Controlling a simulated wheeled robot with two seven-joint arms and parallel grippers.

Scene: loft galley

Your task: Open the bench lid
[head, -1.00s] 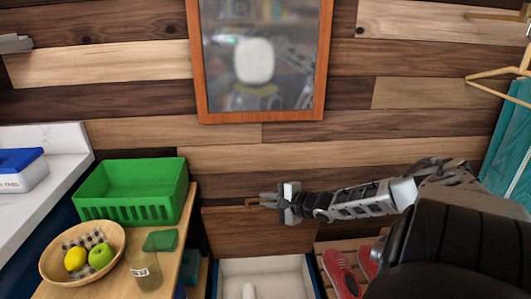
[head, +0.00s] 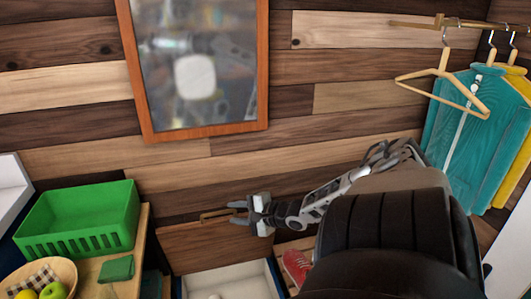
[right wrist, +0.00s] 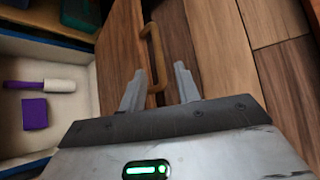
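The bench lid (head: 205,246) is a brown wooden panel standing raised against the plank wall, with the open bench box (head: 235,282) below it. Its wooden handle (head: 213,214) is near the top edge. My right gripper (head: 234,211) is at the right end of the handle. In the right wrist view the lid (right wrist: 122,50) stands beside the pale box interior (right wrist: 70,125). The right gripper's two fingers (right wrist: 159,88) are apart there, with the handle (right wrist: 155,55) showing between and beyond them. Contact with the handle cannot be told. My left gripper is not in view.
A purple-handled roller (right wrist: 45,86) and a purple block (right wrist: 35,113) lie in the box. Red shoes (head: 296,266) sit right of it. A green crate (head: 78,220) and fruit bowl (head: 40,275) stand left. Clothes (head: 465,125) hang right; a mirror (head: 200,65) is above.

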